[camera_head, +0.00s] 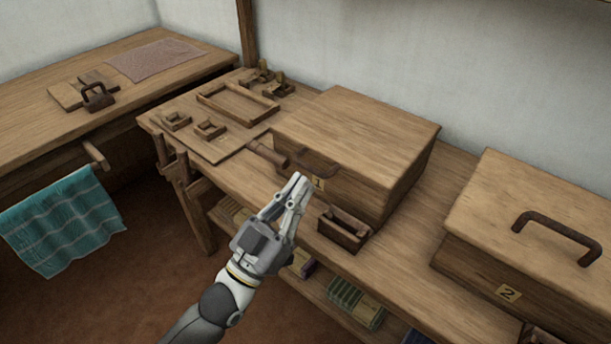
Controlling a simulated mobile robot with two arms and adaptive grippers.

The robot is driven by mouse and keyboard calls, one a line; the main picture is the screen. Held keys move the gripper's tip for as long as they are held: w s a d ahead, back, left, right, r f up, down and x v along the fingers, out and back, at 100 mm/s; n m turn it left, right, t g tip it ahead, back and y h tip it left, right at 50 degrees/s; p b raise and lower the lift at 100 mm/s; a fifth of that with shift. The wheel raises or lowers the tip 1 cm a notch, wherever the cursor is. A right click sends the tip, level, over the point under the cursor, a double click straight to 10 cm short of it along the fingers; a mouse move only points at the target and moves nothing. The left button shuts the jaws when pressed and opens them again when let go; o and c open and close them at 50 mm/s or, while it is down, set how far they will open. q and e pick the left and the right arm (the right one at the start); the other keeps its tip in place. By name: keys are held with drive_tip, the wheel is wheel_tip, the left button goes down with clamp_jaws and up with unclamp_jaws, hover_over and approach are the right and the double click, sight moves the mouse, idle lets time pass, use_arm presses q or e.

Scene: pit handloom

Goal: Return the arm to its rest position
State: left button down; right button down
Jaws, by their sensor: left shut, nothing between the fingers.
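My left gripper (297,181) is shut and empty. Its arm (222,300) comes up from the bottom of the head view, and the fingers point up, away from me. In the picture the fingertips lie just below the front of the wooden box marked 1 (365,125), near its dark handle (312,166). I cannot tell whether they touch it. A small open wooden box (343,231) stands to the right of the fingers. My right gripper does not show.
The wooden box marked 2 (560,205) stands at the right on the bench (415,262). A tray frame (237,103) and small wooden pieces lie on the bench's far left. A teal cloth (62,222) hangs at the left. Open floor (110,290) shows at the lower left.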

use_arm(q)
drive_tip(key=v, duration=0.9)
drive_tip(key=shift+s+a, duration=0.15)
drive_tip(key=shift+s, duration=0.05)
